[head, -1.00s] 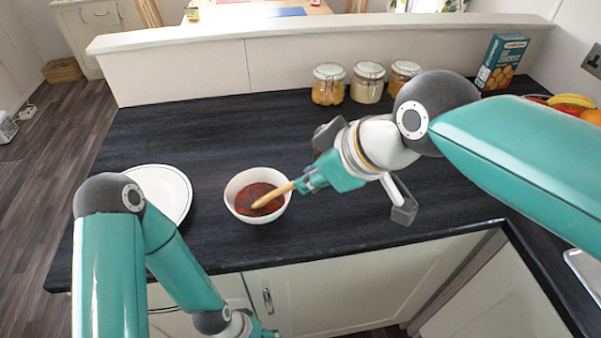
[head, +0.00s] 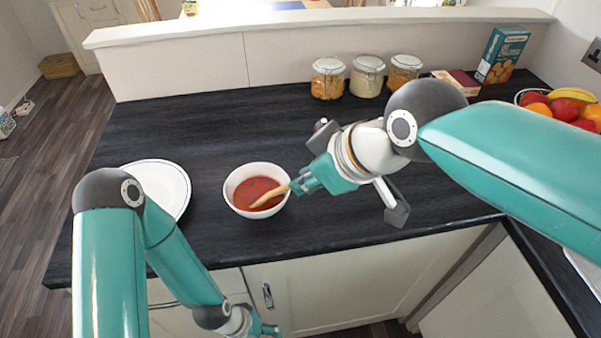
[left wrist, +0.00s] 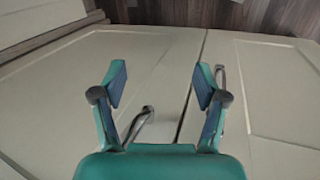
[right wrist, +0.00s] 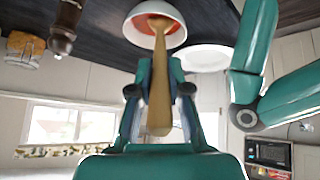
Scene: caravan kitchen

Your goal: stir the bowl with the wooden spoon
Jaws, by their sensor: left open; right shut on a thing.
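The white bowl (head: 232,200) stands on the dark worktop and holds smooth red-orange contents (head: 248,187). The wooden spoon (head: 273,194) slants into the bowl, its head end in the red contents. My right gripper (head: 299,184) is shut on the spoon's handle, just right of the bowl and above the worktop. In the right wrist view the spoon (right wrist: 160,85) runs between the fingers toward the bowl (right wrist: 172,12). My left gripper (left wrist: 160,92) is open and empty, in front of the cupboard doors below the worktop edge.
A white plate (head: 165,176) lies left of the bowl, partly behind my left arm. Lidded jars (head: 367,79), a teal box (head: 502,55) and a fruit bowl (head: 565,105) stand at the back. A dark turned wooden object (right wrist: 64,28) shows in the right wrist view.

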